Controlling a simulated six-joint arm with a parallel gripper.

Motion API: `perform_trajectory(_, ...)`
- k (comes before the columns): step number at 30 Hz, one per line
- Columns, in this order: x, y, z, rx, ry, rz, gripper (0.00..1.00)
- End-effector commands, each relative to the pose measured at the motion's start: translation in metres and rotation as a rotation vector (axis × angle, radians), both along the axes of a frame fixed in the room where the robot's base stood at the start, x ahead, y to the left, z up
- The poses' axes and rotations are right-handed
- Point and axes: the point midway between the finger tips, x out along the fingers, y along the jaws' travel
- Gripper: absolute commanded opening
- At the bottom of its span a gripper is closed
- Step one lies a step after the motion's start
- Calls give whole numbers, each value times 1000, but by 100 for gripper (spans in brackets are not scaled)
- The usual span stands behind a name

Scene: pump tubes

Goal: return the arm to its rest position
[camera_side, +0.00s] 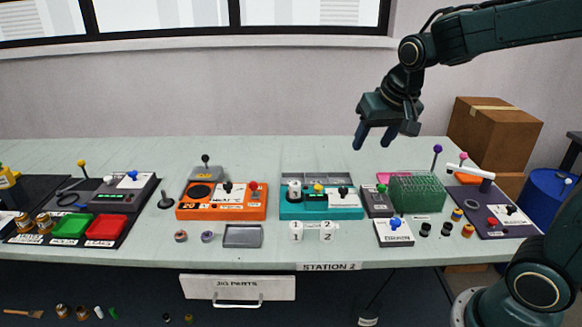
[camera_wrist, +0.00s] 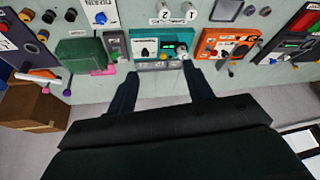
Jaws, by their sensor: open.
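My gripper (camera_side: 375,138) is high above the back right part of the table in the side view. Its two fingers point down and stand apart, with nothing between them. In the wrist view my gripper (camera_wrist: 160,90) shows two dark fingers spread wide, with the table's back edge and the teal device (camera_wrist: 163,49) beyond them. The gripper touches nothing. My arm reaches in from the upper right of the side view.
The long pale table (camera_side: 270,155) carries an orange device (camera_side: 215,212), a teal device (camera_side: 350,212), a green rack (camera_side: 418,193) and a purple-grey base (camera_side: 520,228). A cardboard box (camera_side: 495,135) stands behind right, near a blue drum (camera_side: 548,195). Air around the gripper is clear.

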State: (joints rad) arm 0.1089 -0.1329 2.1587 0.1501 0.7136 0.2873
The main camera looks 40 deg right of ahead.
Motion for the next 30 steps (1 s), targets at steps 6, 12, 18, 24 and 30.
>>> perform_trajectory(6, -47, 24, 16, -11, -21, 136, 51)
perform_trajectory(12, -89, 42, 22, -26, -38, 262, 51)
perform_trajectory(18, -130, 58, 20, -45, -55, 385, 51)
perform_trajectory(24, -157, 67, 14, -62, -65, 474, 51)
perform_trajectory(30, -166, 70, 11, -69, -68, 506, 51)
